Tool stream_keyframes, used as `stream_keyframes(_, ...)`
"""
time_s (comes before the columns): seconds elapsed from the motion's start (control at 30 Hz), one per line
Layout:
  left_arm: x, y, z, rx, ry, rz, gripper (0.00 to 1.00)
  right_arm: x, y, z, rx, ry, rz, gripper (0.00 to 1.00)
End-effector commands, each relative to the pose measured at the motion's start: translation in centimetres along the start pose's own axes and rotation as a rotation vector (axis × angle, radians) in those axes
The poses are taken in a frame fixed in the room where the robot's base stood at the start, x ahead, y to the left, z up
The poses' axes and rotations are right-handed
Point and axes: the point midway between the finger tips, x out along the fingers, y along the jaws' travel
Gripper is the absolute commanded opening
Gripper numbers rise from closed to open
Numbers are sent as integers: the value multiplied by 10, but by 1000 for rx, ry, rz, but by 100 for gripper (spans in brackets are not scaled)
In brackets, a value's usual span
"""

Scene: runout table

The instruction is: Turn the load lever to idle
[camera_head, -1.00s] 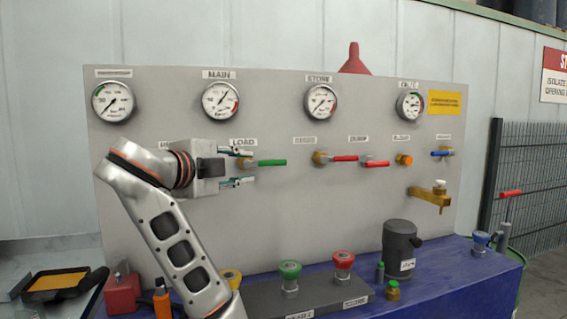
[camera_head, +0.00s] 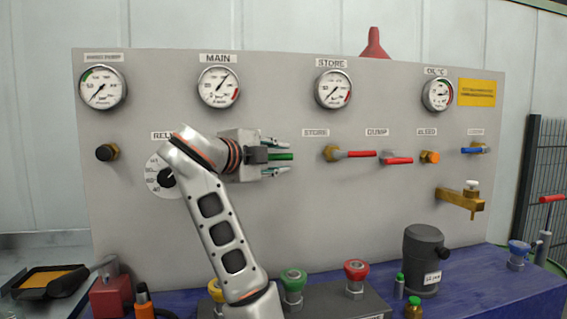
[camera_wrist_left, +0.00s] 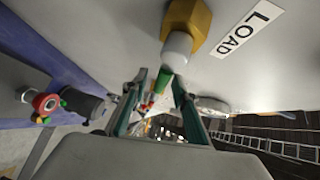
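The load lever has a green handle (camera_head: 282,157) that points right, roughly level, on the grey panel. In the left wrist view the green handle (camera_wrist_left: 163,80) runs out from a pale collar and a brass valve body (camera_wrist_left: 190,20), beside the LOAD label (camera_wrist_left: 248,30). My left gripper (camera_head: 287,157) is open, one finger above the handle and one below it in the head view. In the left wrist view the handle shows between the fingers of the gripper (camera_wrist_left: 159,84); contact cannot be told. The valve body is hidden behind my gripper in the head view. My right gripper is not in view.
Red-handled valves (camera_head: 355,154) sit to the right of my gripper. A relief dial (camera_head: 158,183) is partly behind my left arm. Gauges (camera_head: 219,87) line the panel top. Green (camera_head: 293,280) and red (camera_head: 356,270) knobs and a dark cylinder (camera_head: 422,260) stand below.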

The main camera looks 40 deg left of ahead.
Motion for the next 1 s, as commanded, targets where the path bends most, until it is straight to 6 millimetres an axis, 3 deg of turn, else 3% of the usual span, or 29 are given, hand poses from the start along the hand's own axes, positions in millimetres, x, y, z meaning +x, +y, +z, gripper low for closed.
stream_keyframes(0.37,6,-1,0,0,0,-2,28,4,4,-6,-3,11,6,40)
stream_keyframes(0.47,6,-1,0,0,0,-2,2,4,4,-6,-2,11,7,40)
stream_keyframes(0.5,6,-1,0,0,0,-2,0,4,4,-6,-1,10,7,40)
stream_keyframes(1.0,5,-3,13,31,-11,29,0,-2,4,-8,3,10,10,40)
